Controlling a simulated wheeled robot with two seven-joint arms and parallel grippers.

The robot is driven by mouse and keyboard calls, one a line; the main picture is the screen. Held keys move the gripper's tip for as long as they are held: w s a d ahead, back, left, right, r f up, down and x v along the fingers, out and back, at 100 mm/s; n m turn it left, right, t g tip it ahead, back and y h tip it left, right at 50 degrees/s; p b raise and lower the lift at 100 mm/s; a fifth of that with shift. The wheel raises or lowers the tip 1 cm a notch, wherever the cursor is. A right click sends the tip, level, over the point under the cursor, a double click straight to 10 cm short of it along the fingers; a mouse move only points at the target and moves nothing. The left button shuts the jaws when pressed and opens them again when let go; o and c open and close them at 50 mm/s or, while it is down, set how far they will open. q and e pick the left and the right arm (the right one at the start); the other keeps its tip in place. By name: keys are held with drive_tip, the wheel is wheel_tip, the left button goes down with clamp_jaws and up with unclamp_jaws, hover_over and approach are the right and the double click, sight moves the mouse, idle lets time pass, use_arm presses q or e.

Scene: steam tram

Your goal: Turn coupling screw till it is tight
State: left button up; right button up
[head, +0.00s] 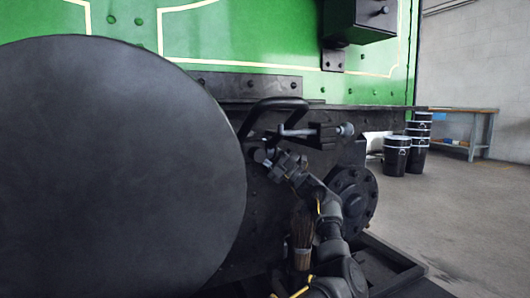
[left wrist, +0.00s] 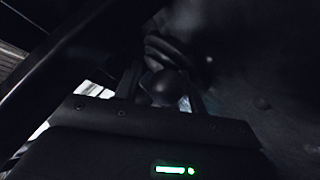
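The coupling screw (head: 297,132) shows in the head view as a short pale rod below a black bent loop (head: 275,104). A black block (head: 322,136) with a grey knob (head: 347,130) is at its right. My left arm comes up from the bottom, and my left gripper (head: 262,157) is just below the screw's left end. In the left wrist view, the two fingers (left wrist: 163,92) stand apart either side of a dark rounded knob (left wrist: 168,87), with narrow gaps showing. That view is very dark, so contact cannot be told. My right gripper is not in view.
A large dark buffer disc (head: 120,165) fills the left and hides what lies behind it. Black drums (head: 396,155) and a workbench (head: 462,125) stand beyond open floor at right.

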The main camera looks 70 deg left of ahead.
use_arm(q)
drive_tip(key=p+v, duration=0.3)
drive_tip(key=v, duration=0.7)
drive_tip(key=shift+w+d+f+p, duration=0.2)
drive_tip(key=shift+w+p, duration=0.05)
drive_tip(key=shift+p, duration=0.05)
